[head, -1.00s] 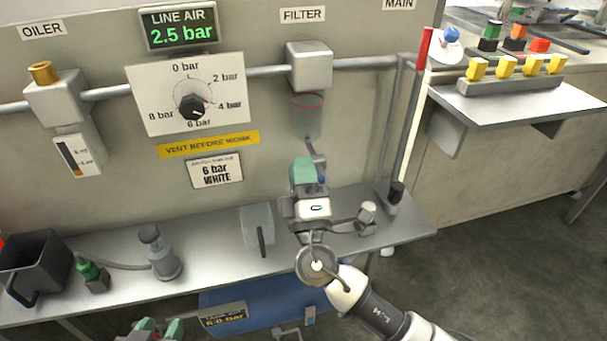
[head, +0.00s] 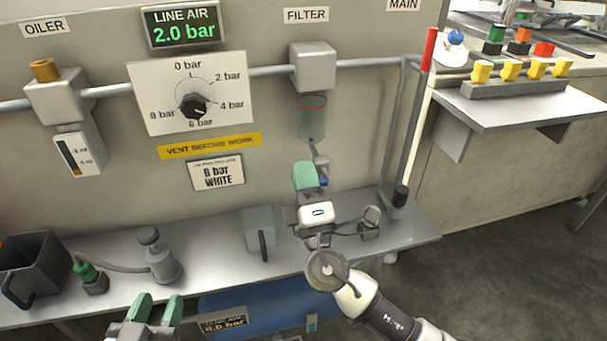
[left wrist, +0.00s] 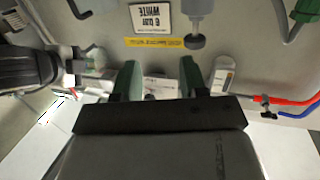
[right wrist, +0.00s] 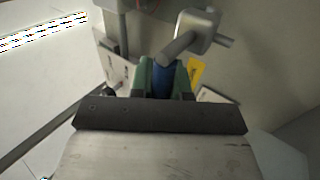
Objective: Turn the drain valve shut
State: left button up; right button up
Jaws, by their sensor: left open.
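The drain valve (head: 319,163) hangs under the clear bowl of the filter (head: 312,66). Its blue handle (right wrist: 162,76) shows between the green fingers in the right wrist view, and a bit of blue shows beside the fingers in the head view. My right gripper (head: 306,174) is shut on this handle and hides most of it in the head view. The valve's exact angle is hard to tell. My left gripper (head: 156,306) is open and empty, low in front of the shelf; its spread fingers also show in the left wrist view (left wrist: 162,84).
The line air display (head: 184,27) reads 2.0 bar, above a regulator knob (head: 193,106). The shelf (head: 210,248) carries a black bin (head: 38,270), a grey-capped cylinder (head: 160,258) and a grey block (head: 259,226). A blue tank (head: 270,310) lies below.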

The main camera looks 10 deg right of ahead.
jog(key=o, duration=0.4)
jog(key=shift+o, duration=0.2)
pick_arm(q)
jog(key=shift+s+d+r+t+h+b, duration=0.15)
jog(key=shift+r+t+h+b, duration=0.2)
jog(key=shift+r+t, duration=0.55)
jog(key=shift+d+r+t+h+b, duration=0.15)
jog(key=shift+r+t+h+b, duration=0.15)
jog(key=shift+r+t, duration=0.6)
jog(key=shift+s+d+r+t+h+b, duration=0.15)
jog(key=shift+r+t+h+b, duration=0.2)
jog(key=shift+r+t, duration=0.55)
pick_arm(e)
jog(key=v, duration=1.1)
pick_arm(q)
jog(key=shift+r, duration=0.15)
